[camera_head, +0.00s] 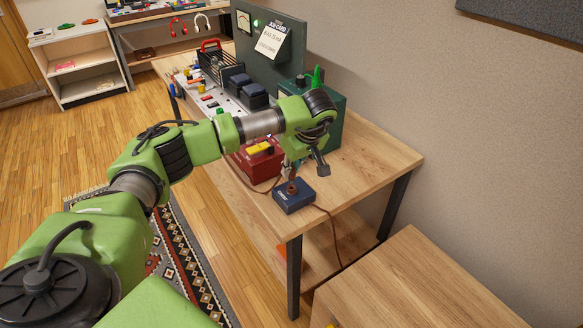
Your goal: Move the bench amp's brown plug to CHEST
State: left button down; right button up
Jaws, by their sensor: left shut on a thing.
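My left arm reaches in from the left over the wooden bench, and its gripper (292,173) points down over a small dark blue box (294,198) near the bench's front corner. The gripper is shut on a small brown plug (292,187), which is at the top of the blue box. I cannot tell whether the plug is seated in the box or just above it. The box's white label is too small to read. The wrist hides part of the fingers. My right gripper is not in view.
A red box (258,163) with a yellow top stands left of the blue box, and a green box (330,117) stands behind the wrist. A brown cord (333,226) hangs off the bench's right side. A lower wooden top (415,285) is at front right.

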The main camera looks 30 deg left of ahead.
aim_at(291, 177)
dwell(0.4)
pick_arm(q)
jog(key=shift+f+b, duration=0.55)
jog(key=shift+f, duration=0.35)
jog(key=shift+f+b, duration=0.5)
jog(key=shift+f, duration=0.3)
dwell(0.6)
jog(key=c, duration=1.9)
grip_release()
jog(key=v, duration=1.2)
